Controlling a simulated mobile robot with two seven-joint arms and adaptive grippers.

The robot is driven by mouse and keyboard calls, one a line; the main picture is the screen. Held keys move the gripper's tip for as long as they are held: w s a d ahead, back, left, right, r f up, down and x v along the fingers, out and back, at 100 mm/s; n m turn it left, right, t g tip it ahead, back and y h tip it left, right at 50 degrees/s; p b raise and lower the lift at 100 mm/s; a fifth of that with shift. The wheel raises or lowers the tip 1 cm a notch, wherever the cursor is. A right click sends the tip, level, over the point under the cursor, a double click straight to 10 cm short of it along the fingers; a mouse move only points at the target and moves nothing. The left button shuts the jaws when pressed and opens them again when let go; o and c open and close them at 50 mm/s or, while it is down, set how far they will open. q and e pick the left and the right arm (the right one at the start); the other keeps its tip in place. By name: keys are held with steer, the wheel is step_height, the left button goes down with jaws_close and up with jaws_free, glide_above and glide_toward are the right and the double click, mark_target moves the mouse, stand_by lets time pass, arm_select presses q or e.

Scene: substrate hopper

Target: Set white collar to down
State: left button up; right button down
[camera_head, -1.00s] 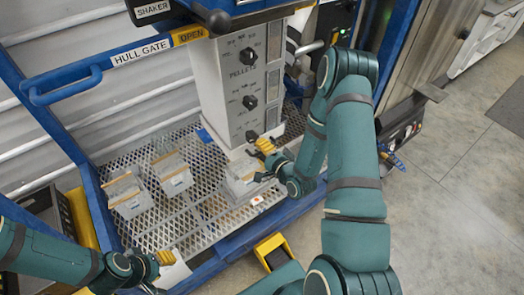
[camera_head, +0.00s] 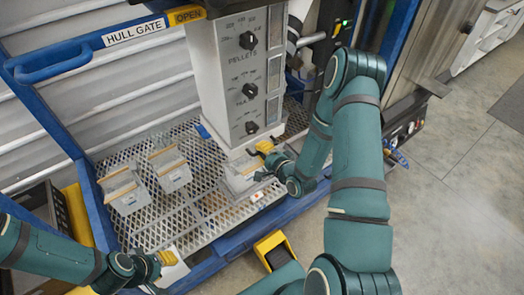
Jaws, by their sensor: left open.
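A tall light-grey column (camera_head: 237,75) with several black knobs stands over the mesh deck. A pale collar-like rim (camera_head: 236,150) shows at its foot; I cannot tell for sure whether this is the white collar or how it is set. My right gripper (camera_head: 268,150) has yellow fingertips and is at the lower right of the column's foot, beside the rim. Contact and its opening are unclear. A pale box (camera_head: 241,177) is just under it. My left gripper (camera_head: 163,259) is open at the deck's front edge, beside a small white piece (camera_head: 176,270).
Two grey boxes (camera_head: 123,190) (camera_head: 171,169) stand on the mesh deck (camera_head: 195,212). A blue frame rail (camera_head: 240,232) runs along the front. A blue handle bar (camera_head: 55,72) and the HULL GATE label (camera_head: 135,31) are above. A yellow-black block (camera_head: 273,251) is at the front.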

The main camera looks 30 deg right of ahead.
steer(key=shift+s+f, duration=0.2)
steer(key=shift+f, duration=0.1)
steer(key=c, duration=1)
jaws_free()
steer(key=shift+r, duration=0.1)
steer(key=v, duration=1.2)
steer(key=shift+r, duration=0.15)
steer(key=shift+w, duration=0.1)
